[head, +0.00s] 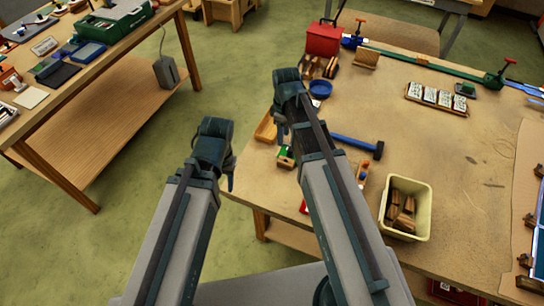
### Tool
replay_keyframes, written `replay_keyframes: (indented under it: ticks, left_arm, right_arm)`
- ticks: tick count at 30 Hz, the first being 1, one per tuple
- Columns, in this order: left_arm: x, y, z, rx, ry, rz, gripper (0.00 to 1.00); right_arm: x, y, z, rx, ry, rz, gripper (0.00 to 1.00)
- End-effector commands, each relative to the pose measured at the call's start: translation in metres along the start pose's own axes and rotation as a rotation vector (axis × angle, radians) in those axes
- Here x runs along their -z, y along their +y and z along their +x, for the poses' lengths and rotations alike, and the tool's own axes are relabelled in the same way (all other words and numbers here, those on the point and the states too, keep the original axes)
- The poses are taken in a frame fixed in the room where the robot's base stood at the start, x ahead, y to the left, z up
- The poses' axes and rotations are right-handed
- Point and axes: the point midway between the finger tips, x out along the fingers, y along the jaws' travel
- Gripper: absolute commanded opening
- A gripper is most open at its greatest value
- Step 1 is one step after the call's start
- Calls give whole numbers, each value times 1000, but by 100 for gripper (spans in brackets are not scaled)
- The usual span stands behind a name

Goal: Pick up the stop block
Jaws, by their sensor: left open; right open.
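I cannot tell for sure which piece is the stop block. Candidates are a small wooden block (366,59) near the back of the right bench, and several brown wooden pieces (401,213) in a cream bin. My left gripper (229,176) is open over the floor gap, just left of the right bench's edge. My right gripper (281,130) is open above that bench's left edge, near small items and the blue hammer. Neither gripper is seen holding anything. My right arm hides part of the bench's left side.
The cream bin (424,206) stands on the right bench (460,160). A blue hammer (358,144), blue dish (320,87), red box (323,38), green bar clamp (425,62) and tray of white pieces (438,98) lie around it. Another bench (95,85) with tools stands left.

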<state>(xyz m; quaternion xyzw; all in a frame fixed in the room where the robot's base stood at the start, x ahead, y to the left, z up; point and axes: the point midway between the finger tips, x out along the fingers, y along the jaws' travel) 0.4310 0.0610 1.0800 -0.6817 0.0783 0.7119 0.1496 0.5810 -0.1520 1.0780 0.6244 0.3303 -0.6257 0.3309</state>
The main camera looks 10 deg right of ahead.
Motion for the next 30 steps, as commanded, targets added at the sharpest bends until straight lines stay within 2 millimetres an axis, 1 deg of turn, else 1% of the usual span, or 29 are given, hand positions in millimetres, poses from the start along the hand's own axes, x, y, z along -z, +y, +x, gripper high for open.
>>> replay_keyframes:
  ticks: [5,8,11,24,27,30]
  left_arm:
    - [0,0,3,0,0,1,50]
    - [1,1,10,0,0,2,50]
    - [1,2,20,1,0,4,50]
    - [5,8,81,2,0,8,50]
    - [5,8,87,2,0,8,50]
    - [5,8,88,2,0,8,50]
  right_arm:
    - [-1,0,3,0,1,-6,50]
    - [0,0,10,0,1,-5,50]
    - [0,0,20,0,1,-5,50]
    - [-1,0,82,0,1,-4,50]
    - [-1,0,88,0,1,-4,50]
    - [-1,0,88,0,0,-4,50]
